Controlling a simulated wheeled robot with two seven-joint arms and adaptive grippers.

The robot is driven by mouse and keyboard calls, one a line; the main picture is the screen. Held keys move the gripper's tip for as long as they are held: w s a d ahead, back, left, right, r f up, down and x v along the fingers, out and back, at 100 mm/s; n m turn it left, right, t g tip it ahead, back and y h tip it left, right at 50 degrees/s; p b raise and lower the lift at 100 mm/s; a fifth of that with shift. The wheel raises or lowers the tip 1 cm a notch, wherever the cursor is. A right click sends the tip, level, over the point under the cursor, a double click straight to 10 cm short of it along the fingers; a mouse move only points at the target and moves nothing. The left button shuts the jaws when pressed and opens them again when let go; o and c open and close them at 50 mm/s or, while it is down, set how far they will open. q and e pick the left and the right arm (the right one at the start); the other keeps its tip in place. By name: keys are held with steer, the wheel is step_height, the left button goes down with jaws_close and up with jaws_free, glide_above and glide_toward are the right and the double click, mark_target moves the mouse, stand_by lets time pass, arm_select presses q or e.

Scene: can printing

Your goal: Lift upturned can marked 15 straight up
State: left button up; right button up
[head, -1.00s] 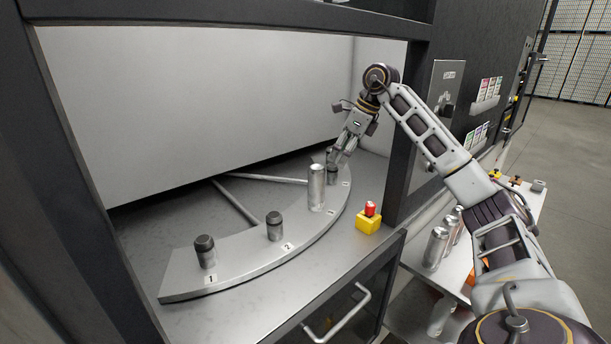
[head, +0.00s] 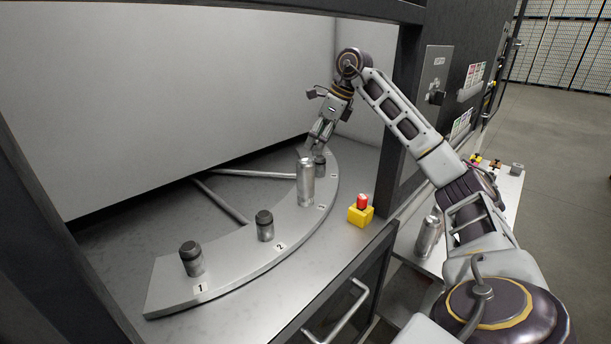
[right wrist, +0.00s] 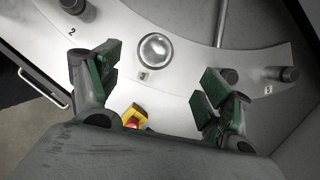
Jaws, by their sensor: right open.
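A single silver can (head: 306,184) stands upright on the curved grey plate (head: 225,265), beyond the peg labelled 2; I cannot read a number on it. In the right wrist view a round silver can end (right wrist: 155,48) shows from above, by a small label. My right gripper (head: 319,140) is open, up and behind the can in the head view, near a dark-topped peg (head: 320,164). In the right wrist view its green-padded fingers (right wrist: 157,86) are spread wide, the can end lying past the gap between them. Nothing is held. My left gripper is not in view.
Dark-capped pegs stand at labels 1 (head: 191,258) and 2 (head: 265,226). A yellow box with a red button (head: 360,210) sits right of the plate. A dark frame post (head: 402,120) stands beside my right arm. Another silver can (head: 428,236) stands on the side table.

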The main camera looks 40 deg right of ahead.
mark_target(309, 160)
steer(key=shift+x, duration=4.35)
steer(key=shift+s+f, duration=0.1)
steer(key=shift+w+a+f+p, duration=0.15)
steer(key=shift+a+f+p, duration=0.15)
steer(key=shift+f, duration=0.3)
steer(key=shift+w+a+f+p, duration=0.1)
steer(key=shift+a+f+p, duration=0.15)
steer(key=shift+f, duration=0.35)
steer(key=shift+x, duration=1.2)
steer(key=c, duration=0.8)
